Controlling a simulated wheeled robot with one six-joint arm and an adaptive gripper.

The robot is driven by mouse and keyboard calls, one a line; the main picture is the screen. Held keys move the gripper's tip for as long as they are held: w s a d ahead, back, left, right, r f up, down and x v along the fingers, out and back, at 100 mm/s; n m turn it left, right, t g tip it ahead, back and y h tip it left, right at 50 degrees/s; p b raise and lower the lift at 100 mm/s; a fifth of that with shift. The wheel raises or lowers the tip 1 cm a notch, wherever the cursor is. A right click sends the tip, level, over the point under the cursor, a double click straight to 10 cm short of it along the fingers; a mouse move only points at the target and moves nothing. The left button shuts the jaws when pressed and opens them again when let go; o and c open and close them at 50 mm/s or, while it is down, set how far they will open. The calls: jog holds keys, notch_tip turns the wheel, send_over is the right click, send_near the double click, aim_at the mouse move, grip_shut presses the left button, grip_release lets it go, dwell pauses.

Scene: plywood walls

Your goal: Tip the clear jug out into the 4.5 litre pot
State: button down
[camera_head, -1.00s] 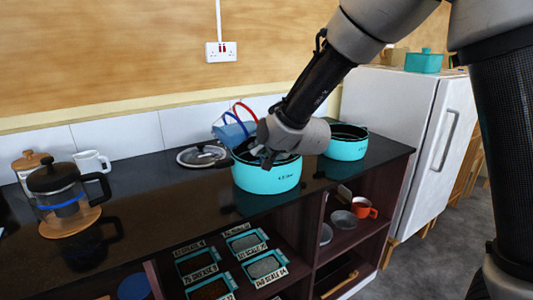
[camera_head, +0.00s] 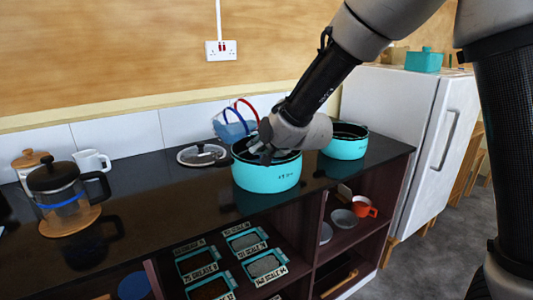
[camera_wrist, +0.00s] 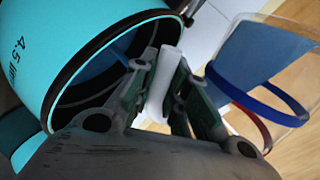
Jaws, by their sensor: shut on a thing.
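The teal 4.5 litre pot (camera_head: 267,178) stands on the dark worktop. In the wrist view its open mouth and rim (camera_wrist: 62,75) fill the left side. In the wrist view my gripper (camera_wrist: 160,100) is shut on a pale bar, which looks like the handle of the clear jug (camera_wrist: 158,88).
A clear, blue-filled container with blue and red loops (camera_head: 233,126) is behind the pot. A second teal pot (camera_head: 346,146) stands to the right, and a lid (camera_head: 203,155) lies to the left. A cafetiere (camera_head: 60,190) and white mug (camera_head: 92,161) are at the far left.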

aim_at(259, 125)
jog(key=shift+w+d+f+m+g+y+p, duration=0.3)
jog(key=shift+f+m+g+y+p, duration=0.1)
jog(key=shift+m+g+p, duration=0.15)
dwell(1.1)
jog(key=shift+s+a+r+m+g+y+p, duration=0.25)
jog(key=shift+r+m+y+p, duration=0.15)
jog(key=shift+m+p, duration=0.2)
dwell(0.9)
